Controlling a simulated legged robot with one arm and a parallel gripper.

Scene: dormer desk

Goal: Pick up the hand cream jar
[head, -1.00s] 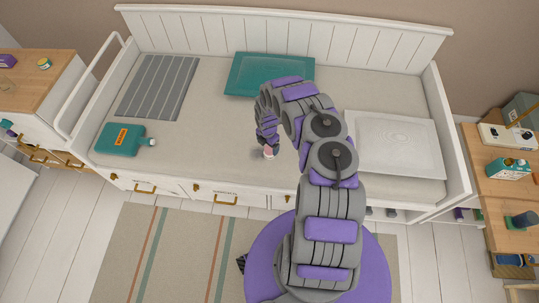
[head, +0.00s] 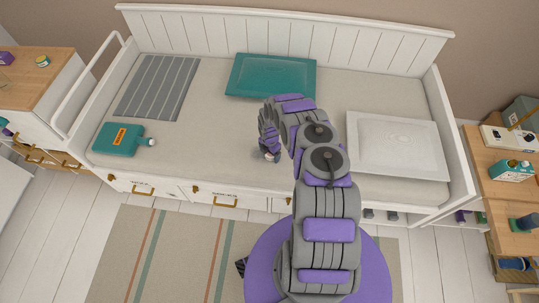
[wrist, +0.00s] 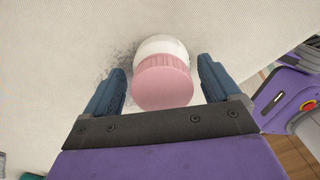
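The hand cream jar (wrist: 162,80) has a white body and a pink lid. In the wrist view it lies on the pale mattress between the two fingers of my gripper (wrist: 161,72). The fingers are open, with a small gap on each side of the jar. In the head view my gripper (head: 268,148) points down near the front edge of the bed. The jar is mostly hidden there by the gripper.
The daybed mattress (head: 210,130) holds a teal pillow (head: 270,76), a white pillow (head: 397,145), a grey striped mat (head: 157,87) and a teal hot-water-bottle-like item (head: 118,139). Mattress left of my gripper is clear. Wooden-topped furniture flanks the bed.

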